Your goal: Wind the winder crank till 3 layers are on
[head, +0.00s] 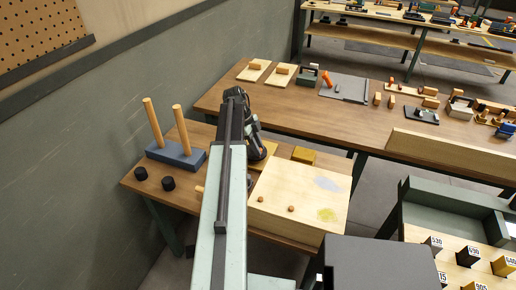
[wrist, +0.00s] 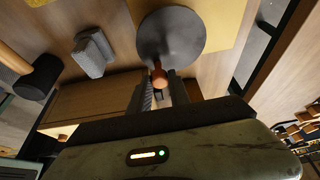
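In the wrist view a dark grey round disc (wrist: 172,35) lies over a pale yellow board, and a copper-coloured crank knob (wrist: 158,77) stands at its near edge. My gripper (wrist: 160,85) has its two dark fingers on either side of this knob, and both appear to touch it. In the head view my arm reaches to the left bench and my dark gripper (head: 257,152) is at its far end. There the arm hides most of the winder, and only a bit of yellow board shows beside it. Wound layers cannot be made out.
On the left bench stand a blue base (head: 176,155) with two wooden pegs, two black cylinders (head: 168,183), a yellow block (head: 303,155) and a large cream box (head: 310,190). A long bench (head: 330,118) with several fixtures lies behind. A green wall (head: 120,100) borders the left.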

